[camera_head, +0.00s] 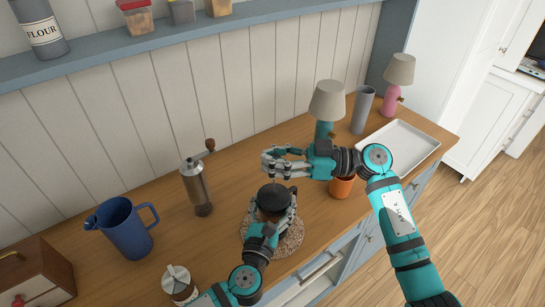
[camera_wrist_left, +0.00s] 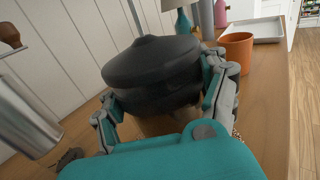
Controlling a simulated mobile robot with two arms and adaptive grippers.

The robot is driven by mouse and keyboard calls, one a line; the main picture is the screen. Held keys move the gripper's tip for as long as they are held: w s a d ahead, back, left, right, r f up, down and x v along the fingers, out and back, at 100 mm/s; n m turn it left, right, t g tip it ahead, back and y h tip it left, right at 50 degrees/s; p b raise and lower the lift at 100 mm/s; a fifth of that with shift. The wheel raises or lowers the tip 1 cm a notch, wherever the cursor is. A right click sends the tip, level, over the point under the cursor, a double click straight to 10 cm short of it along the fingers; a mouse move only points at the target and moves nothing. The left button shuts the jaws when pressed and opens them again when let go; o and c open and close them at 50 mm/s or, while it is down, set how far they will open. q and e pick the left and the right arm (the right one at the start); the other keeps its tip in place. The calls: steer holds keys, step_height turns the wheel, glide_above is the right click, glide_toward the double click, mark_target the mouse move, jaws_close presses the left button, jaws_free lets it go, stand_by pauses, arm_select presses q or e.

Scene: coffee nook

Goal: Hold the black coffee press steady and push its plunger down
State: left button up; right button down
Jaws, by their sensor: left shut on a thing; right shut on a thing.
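The black coffee press (camera_head: 273,197) stands upright on a round woven mat (camera_head: 290,243) on the wooden counter. Its dark domed lid and body fill the middle of the left wrist view (camera_wrist_left: 152,66). My left gripper (camera_head: 274,214) is shut around the press body, one finger on each side; its fingers also show in the left wrist view (camera_wrist_left: 162,108). A thin plunger rod rises from the lid. My right gripper (camera_head: 280,163) is just above the lid, shut at the top of the rod; its fingers hide the knob.
An orange cup (camera_head: 341,187) stands close to my right wrist. A grinder (camera_head: 197,187), blue pitcher (camera_head: 126,230) and white-lidded jar (camera_head: 178,281) are to the left. A teal lamp (camera_head: 327,102), grey cylinder (camera_head: 362,110) and white tray (camera_head: 402,146) are to the right.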

mark_target(274, 187)
arm_select(q)
steer(key=shift+w+a, duration=0.1)
steer(key=shift+a, duration=0.3)
arm_select(e)
steer(key=f, duration=0.9)
steer(key=shift+w+d+f, duration=0.1)
steer(key=shift+d+f, duration=0.15)
steer(key=shift+d, duration=0.1)
steer(key=c, duration=1.4)
jaws_free()
arm_select(q)
steer(key=shift+d, duration=0.1)
arm_select(e)
steer(key=o, duration=0.4)
steer(key=shift+a+r, duration=0.1)
steer(key=shift+r, duration=0.05)
steer(key=shift+a, duration=0.15)
arm_select(q)
steer(key=shift+d+f, duration=0.1)
steer(key=shift+d, duration=0.1)
arm_select(e)
steer(key=d, duration=1.2)
steer(key=shift+s, duration=0.4)
